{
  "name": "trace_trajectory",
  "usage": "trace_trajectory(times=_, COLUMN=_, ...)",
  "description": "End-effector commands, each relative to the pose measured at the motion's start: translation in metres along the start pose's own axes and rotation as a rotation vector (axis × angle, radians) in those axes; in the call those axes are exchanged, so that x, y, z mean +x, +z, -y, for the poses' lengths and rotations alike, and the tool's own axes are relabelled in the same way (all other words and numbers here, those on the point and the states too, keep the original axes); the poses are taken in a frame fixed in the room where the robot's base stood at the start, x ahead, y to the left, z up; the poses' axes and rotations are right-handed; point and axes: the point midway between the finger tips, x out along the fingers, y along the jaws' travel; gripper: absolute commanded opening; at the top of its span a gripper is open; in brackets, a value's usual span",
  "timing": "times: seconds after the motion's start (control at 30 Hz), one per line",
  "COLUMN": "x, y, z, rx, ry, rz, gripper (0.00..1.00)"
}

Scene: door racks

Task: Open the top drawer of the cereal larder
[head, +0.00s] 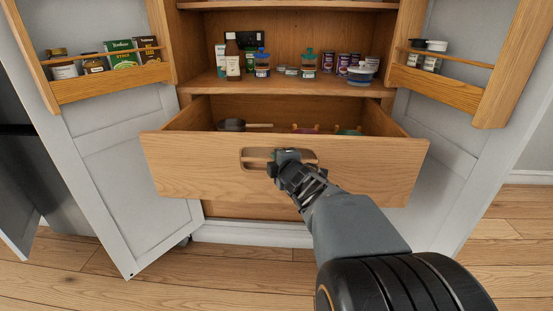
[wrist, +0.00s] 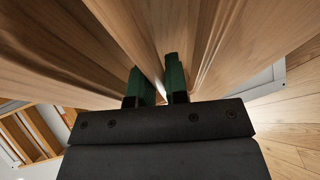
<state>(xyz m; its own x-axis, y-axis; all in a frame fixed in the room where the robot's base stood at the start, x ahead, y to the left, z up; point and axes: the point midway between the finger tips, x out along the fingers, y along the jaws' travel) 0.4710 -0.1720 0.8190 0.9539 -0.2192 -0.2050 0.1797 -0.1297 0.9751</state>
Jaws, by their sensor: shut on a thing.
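The cereal larder is a wooden cabinet with white doors swung open to both sides. Its top drawer (head: 200,175) has a plain wooden front with a cut-out handle slot (head: 250,157) in the middle. The drawer stands well out from the cabinet, and its inside shows. My gripper (head: 279,158) is at the handle slot, shut on the drawer's handle edge. In the wrist view, the green fingers of my gripper (wrist: 158,85) are pressed around the wooden edge of the drawer front (wrist: 90,50). The fingertips are partly hidden by the wood.
A dark pan (head: 231,125) and other items lie in the drawer. Bottles, jars and tins stand on the shelf (head: 285,86) above. The left door (head: 128,165) and right door (head: 440,130) flank the drawer and carry racks. Wooden floor (head: 225,270) lies clear in front.

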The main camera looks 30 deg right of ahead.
Motion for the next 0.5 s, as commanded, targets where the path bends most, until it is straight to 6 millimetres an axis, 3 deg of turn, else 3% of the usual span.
trace_trajectory(times=0.47, x=-0.0026, y=0.0020, z=0.0008, rx=0.001, ry=-0.001, rz=0.007, gripper=0.00)
trace_trajectory(times=0.5, x=-0.0025, y=0.0020, z=0.0008, rx=0.001, ry=-0.001, rz=0.007, gripper=0.17)
